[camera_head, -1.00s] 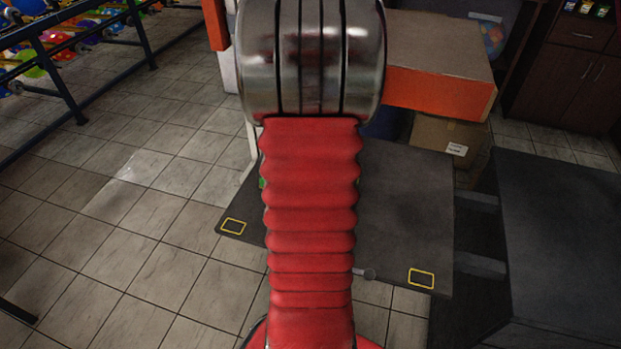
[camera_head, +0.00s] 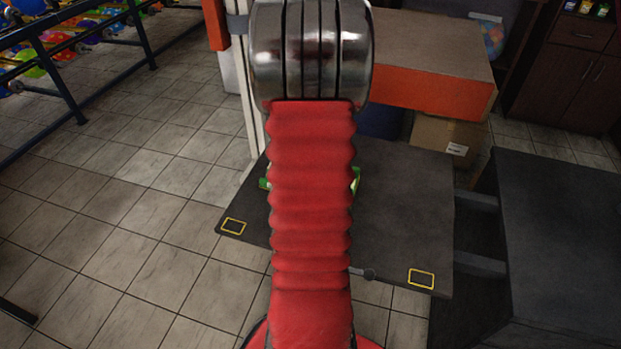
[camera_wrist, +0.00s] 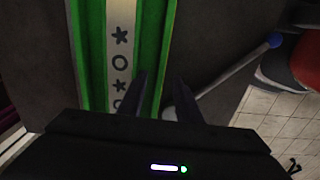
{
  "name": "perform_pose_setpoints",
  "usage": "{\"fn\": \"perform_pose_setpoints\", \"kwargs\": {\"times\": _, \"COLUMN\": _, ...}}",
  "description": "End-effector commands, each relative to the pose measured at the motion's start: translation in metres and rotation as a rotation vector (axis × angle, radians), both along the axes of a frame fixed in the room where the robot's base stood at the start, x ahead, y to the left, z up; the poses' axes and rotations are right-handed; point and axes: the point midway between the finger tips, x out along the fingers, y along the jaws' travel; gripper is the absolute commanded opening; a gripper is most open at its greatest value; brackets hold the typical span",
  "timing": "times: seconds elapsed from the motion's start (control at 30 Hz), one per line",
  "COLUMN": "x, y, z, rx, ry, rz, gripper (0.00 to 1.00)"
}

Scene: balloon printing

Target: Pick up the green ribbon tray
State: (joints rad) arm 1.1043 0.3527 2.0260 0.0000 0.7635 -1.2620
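The green ribbon tray (camera_wrist: 152,50) lies on the dark grey plate in the wrist view, with a pale strip (camera_wrist: 120,50) bearing black stars and rings along its middle. In the head view only small green bits of the tray (camera_head: 264,183) show on either side of my red arm. My gripper (camera_wrist: 162,88) is open in the wrist view. Its left fingertip appears over the tray's inner right side and its right fingertip just outside the right edge. I cannot tell how high the fingertips are. The gripper is hidden behind my arm in the head view.
The dark plate (camera_head: 410,215) has two yellow outlined rectangles near its front edge. A lever (camera_wrist: 235,67) with a round knob is right of the tray. A box with an orange front (camera_head: 435,92) stands behind. A black table (camera_head: 565,240) is at the right.

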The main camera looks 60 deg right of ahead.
Motion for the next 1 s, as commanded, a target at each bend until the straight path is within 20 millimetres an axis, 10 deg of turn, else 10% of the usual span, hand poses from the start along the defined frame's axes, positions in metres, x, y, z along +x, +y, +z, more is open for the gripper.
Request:
{"fn": "perform_pose_setpoints", "kwargs": {"times": 0.73, "x": 0.000, "y": 0.000, "z": -0.021, "rx": -0.001, "ry": 0.000, "rz": -0.001, "gripper": 0.31}}
{"fn": "perform_pose_setpoints", "kwargs": {"times": 1.0, "x": 0.000, "y": 0.000, "z": -0.021, "rx": -0.001, "ry": 0.000, "rz": -0.001, "gripper": 0.13}}
